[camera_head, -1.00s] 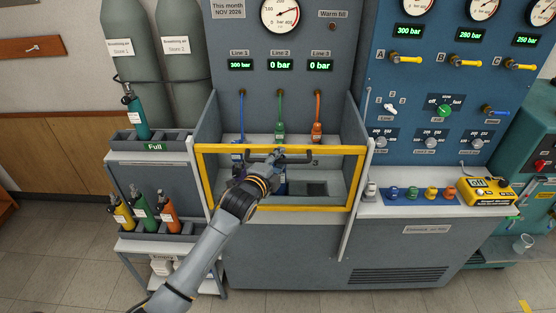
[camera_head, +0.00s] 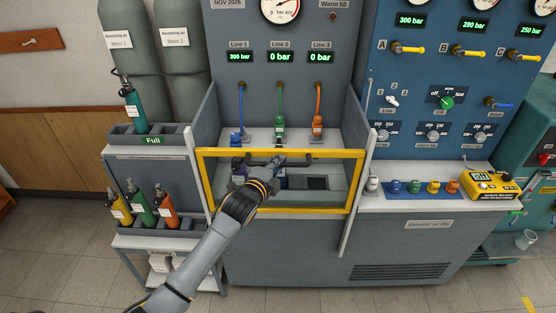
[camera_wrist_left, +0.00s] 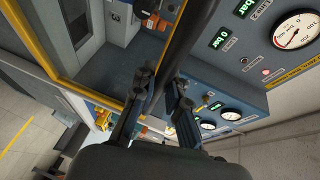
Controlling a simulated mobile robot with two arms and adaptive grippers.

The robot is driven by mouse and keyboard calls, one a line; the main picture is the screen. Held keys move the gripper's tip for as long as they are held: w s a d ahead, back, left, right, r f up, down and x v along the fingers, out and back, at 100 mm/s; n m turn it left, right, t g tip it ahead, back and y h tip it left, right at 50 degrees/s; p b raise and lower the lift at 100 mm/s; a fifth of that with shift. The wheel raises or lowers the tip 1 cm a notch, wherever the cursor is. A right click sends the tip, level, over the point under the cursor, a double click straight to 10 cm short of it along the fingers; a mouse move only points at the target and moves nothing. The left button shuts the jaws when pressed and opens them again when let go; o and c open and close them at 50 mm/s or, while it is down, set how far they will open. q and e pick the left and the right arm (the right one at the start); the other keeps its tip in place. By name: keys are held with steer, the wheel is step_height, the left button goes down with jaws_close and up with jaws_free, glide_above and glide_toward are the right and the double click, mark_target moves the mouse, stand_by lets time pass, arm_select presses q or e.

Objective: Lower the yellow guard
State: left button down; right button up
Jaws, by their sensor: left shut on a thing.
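The yellow guard (camera_head: 310,210) is a rectangular frame with a clear middle, across the front of the filling bay in the head view. A dark handle bar (camera_head: 300,157) runs along just below its top edge. My left gripper (camera_head: 266,164) is shut on this handle, left of the guard's middle. In the left wrist view the dark handle (camera_wrist_left: 185,45) passes between the fingers (camera_wrist_left: 160,88), with the yellow frame (camera_wrist_left: 38,48) beyond to the left. The gripper hides part of the handle. My right gripper is not in view.
Behind the guard, blue (camera_head: 241,100), green (camera_head: 279,100) and orange (camera_head: 317,100) hoses hang in the bay. Cylinder racks (camera_head: 155,232) stand to the left. Coloured fittings (camera_head: 411,187) and a yellow device (camera_head: 490,186) sit on the right bench. The floor in front is clear.

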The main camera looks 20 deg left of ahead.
arm_select(q)
step_height(320, 180, down, 25)
steer(key=b, duration=1.5)
steer(key=shift+r+b, duration=0.15)
steer(key=shift+b, duration=0.25)
steer(key=c, duration=1.3)
jaws_free()
steer(key=shift+c, duration=0.2)
steer(key=shift+r, duration=0.1)
steer(key=v, duration=1.2)
